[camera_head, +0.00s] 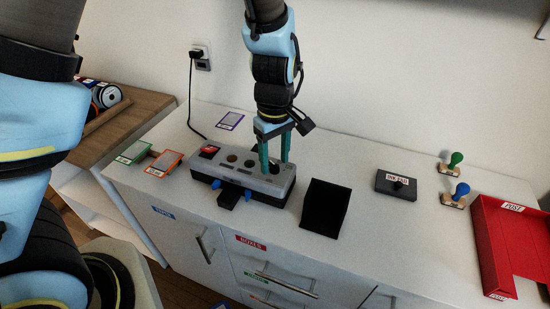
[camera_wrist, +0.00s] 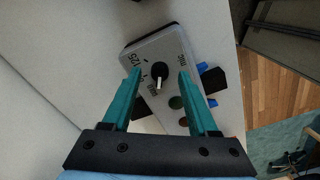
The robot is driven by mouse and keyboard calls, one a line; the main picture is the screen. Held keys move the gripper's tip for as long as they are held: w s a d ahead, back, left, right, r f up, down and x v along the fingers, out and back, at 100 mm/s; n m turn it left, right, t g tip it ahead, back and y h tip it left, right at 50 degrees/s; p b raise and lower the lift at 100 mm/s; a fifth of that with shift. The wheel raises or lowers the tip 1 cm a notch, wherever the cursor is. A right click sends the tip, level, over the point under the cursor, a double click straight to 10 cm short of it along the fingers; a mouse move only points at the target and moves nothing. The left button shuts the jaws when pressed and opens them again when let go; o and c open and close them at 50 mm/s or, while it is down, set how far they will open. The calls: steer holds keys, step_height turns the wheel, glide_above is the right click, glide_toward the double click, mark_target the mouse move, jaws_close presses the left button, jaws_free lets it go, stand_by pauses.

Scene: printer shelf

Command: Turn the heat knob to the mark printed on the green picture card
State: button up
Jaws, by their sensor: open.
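The heat knob (camera_wrist: 158,70) is a round black dial with a white pointer line, on the grey top of the long machine (camera_head: 243,179). In the wrist view its pointer is toward the bottom of the picture, and the machine's printing beside it includes what looks like "125". My gripper (camera_head: 274,165) is open, with its two teal fingers over the knob end of the machine. In the wrist view the fingertips lie on either side of the knob, apart from it. The green picture card (camera_head: 133,152) lies at the counter's left end; its print is too small to read.
An orange card (camera_head: 165,162) and a purple card (camera_head: 230,121) lie near the machine. A red switch (camera_head: 209,151) is at its left end. A black sloped stand (camera_head: 325,208), an ink pad (camera_head: 397,185), two stamps and a red tray (camera_head: 511,246) are to the right.

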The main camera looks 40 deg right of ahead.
steer(key=shift+f, duration=0.45)
jaws_close()
stand_by(0.4)
